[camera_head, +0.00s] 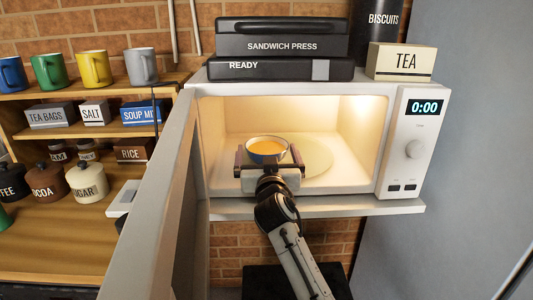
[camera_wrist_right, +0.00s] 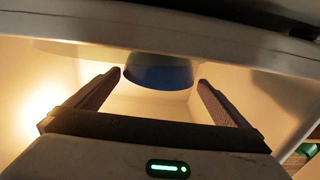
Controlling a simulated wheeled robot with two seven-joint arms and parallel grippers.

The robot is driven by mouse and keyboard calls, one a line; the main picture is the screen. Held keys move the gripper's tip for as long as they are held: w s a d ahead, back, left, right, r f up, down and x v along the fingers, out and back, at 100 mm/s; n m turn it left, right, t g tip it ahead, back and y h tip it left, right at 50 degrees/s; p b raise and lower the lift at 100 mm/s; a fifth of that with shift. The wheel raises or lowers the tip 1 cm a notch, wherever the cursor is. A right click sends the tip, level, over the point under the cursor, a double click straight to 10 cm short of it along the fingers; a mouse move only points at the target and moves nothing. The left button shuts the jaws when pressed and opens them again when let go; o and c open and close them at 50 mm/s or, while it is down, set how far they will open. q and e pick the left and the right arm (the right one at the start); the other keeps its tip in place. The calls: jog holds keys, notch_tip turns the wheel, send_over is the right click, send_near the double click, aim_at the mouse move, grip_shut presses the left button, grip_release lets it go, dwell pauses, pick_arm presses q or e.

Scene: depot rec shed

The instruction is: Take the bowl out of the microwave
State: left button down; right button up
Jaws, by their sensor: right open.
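The bowl (camera_head: 267,147), blue outside with a pale rim and orange contents, stands upright on the round turntable (camera_head: 318,158) in the lit microwave (camera_head: 422,176). The microwave door (camera_head: 165,195) is open, swung out to the left. My right gripper (camera_head: 268,154) reaches in through the front opening, open, with a finger towards each side of the bowl. In the right wrist view the bowl's blue side (camera_wrist_right: 157,72) shows between the open fingertips (camera_wrist_right: 160,78), with no clear contact. The gripper body hides the bowl's lower front in the head view. My left gripper is not in view.
A sandwich press (camera_head: 283,46), a black READY box (camera_head: 265,69), a TEA box (camera_head: 402,60) and a biscuits tin (camera_head: 378,28) stand on top of the microwave. Shelves (camera_head: 50,260) with mugs, boxes and jars are left of the door. The turntable's right side is clear.

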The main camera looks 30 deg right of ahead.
aim_at(267, 143)
jog(key=x, duration=0.5)
jog(key=shift+s+d, duration=0.1)
jog(key=c, duration=1.2)
jog(key=shift+r, duration=0.2)
jog(key=shift+c, duration=0.8)
